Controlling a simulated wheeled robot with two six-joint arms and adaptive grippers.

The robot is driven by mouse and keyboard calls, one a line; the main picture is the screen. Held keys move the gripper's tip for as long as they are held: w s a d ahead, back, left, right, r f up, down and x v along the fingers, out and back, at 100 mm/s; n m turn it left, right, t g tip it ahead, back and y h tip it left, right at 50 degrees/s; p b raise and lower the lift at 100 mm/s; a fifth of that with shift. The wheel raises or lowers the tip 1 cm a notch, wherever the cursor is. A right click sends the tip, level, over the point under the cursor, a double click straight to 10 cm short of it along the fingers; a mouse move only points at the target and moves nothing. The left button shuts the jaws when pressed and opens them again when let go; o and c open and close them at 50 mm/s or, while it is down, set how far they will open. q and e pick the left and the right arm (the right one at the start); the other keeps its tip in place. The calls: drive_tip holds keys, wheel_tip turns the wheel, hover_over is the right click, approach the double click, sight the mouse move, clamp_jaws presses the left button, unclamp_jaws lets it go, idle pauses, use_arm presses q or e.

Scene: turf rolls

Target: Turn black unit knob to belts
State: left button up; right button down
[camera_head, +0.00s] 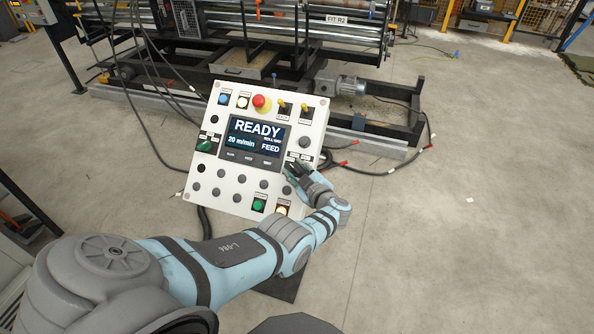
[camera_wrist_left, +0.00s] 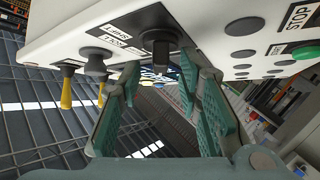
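The black unit knob (camera_wrist_left: 158,42) sits on a dark label plate on the white control panel (camera_wrist_left: 215,20) in the left wrist view. In the head view the panel (camera_head: 222,197) stands tilted, and my gripper largely hides the knob at its right side. My left gripper (camera_head: 291,171) is at that side of the panel, close to the face. In the left wrist view its two green-padded fingers (camera_wrist_left: 160,75) are apart, one on each side of the knob's end. I see no clear contact with the knob. My right gripper is in neither view.
The panel's screen (camera_head: 256,138) reads READY, 20 m/min and FEED. A red mushroom button (camera_head: 259,101), two yellow-tipped switches (camera_head: 283,106), a green knob (camera_head: 205,146) and several buttons surround it. A machine frame (camera_head: 345,85) stands behind.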

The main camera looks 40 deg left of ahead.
use_arm(q)
drive_tip(key=shift+d, duration=0.15)
drive_tip(key=v, duration=0.7)
drive_tip(key=shift+s+d, duration=0.1)
